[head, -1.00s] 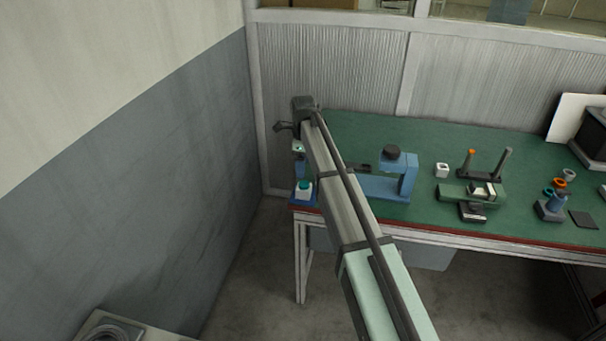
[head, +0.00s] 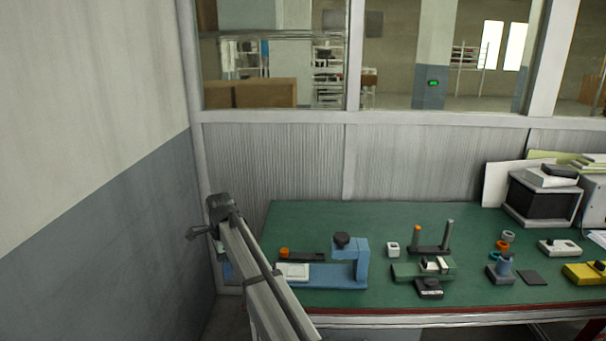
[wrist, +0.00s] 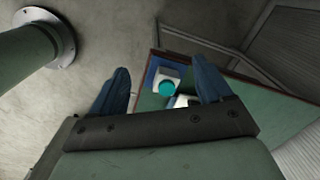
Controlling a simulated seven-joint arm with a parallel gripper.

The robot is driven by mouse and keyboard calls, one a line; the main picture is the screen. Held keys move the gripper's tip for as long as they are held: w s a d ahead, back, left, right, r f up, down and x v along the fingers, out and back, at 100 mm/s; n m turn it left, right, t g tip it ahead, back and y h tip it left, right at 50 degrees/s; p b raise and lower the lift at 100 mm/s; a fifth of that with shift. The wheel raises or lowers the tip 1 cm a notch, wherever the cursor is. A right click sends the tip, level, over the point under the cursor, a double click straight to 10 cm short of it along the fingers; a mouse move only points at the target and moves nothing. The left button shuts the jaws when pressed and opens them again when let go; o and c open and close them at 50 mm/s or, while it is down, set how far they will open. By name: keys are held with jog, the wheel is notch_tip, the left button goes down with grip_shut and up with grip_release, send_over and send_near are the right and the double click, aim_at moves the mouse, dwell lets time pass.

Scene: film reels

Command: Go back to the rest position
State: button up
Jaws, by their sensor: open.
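My gripper (wrist: 162,82) shows in the wrist view as two blue fingers standing well apart, with nothing held between them. Beyond the fingers is the table corner, where a white box with a round teal button (wrist: 168,88) sits on a blue pad (wrist: 151,75). A second white thing is partly hidden beside the box. The fingers cannot be made out clearly there.
A black box (head: 541,198) stands at the back right. A wall (head: 100,230) rises left of my arm.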

jog(key=s+f+n, duration=0.5)
jog(key=f, duration=0.3)
jog(key=s+d+f+n+g, duration=0.1)
jog(key=s+d+f, duration=0.3)
jog(key=d+f, duration=0.45)
jog(key=s+d+f+n+g+h, duration=0.1)
jog(key=s+d+f, duration=0.3)
jog(key=d+f, duration=0.45)
jog(key=s+d+f+n+g, duration=0.1)
jog(key=s+d+f, duration=0.3)
jog(key=d+f, duration=0.45)
jog(key=s+d+f+n+g, duration=0.1)
jog(key=s+d+f, duration=0.4)
jog(key=s, duration=0.6)
jog(key=s+d+f+n+g, duration=0.1)
jog(key=s+d+f, duration=0.4)
jog(key=s, duration=0.5)
jog(key=s+d+f+n+g, duration=0.2)
jog(key=s+d+f, duration=0.3)
jog(key=s+d, duration=0.3)
jog(key=s, duration=0.3)
jog(key=shift+s, duration=0.35)
